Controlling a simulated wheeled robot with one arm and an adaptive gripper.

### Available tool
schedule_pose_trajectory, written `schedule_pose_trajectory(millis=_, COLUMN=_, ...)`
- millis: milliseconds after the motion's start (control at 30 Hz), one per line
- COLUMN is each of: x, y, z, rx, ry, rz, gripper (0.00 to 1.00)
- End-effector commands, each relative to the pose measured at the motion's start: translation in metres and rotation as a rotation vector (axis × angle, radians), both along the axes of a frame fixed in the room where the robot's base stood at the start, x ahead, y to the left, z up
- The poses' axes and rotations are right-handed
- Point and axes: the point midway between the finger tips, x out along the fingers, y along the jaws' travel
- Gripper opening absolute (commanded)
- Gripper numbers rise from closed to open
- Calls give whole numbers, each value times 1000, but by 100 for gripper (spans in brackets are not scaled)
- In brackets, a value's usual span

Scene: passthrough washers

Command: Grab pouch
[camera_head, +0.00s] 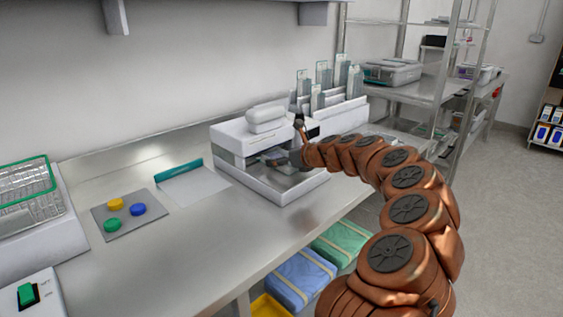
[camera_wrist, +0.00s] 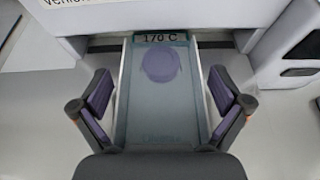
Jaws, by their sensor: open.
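The pouch (camera_wrist: 160,105) is flat and translucent blue-grey, with a purple round item (camera_wrist: 160,65) showing in its far part. It lies in front of a white machine, its far end at a slot marked "170 C". My gripper (camera_wrist: 162,112) is open, with one purple-padded finger on each side of the pouch; whether the pads touch it I cannot tell. In the head view my gripper (camera_head: 292,158) is at the front of the white machine (camera_head: 262,140), and the pouch is mostly hidden there.
On the steel bench (camera_head: 225,225), a white sheet with a teal edge (camera_head: 193,186) and a grey pad with coloured discs (camera_head: 128,214) lie to the left. A wire basket (camera_head: 28,195) stands at far left. Upright pouches in a rack (camera_head: 328,85) stand behind the machine.

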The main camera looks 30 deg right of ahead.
Motion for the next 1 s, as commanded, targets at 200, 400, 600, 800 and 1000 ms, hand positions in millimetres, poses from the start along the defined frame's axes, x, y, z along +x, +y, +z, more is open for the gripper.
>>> schedule_pose_trajectory(millis=200, x=0, y=0, z=0, rx=0, ry=0, rz=0, gripper=93)
schedule_pose_trajectory(millis=400, x=0, y=0, z=0, rx=0, ry=0, rz=-1, gripper=72)
schedule_pose_trajectory(millis=600, x=0, y=0, z=0, rx=0, ry=0, rz=-1, gripper=51)
schedule_pose_trajectory(millis=800, x=0, y=-1, z=0, rx=0, ry=0, rz=-1, gripper=43)
schedule_pose_trajectory(millis=1000, x=-5, y=-2, z=5, rx=-1, ry=-1, rz=-1, gripper=43)
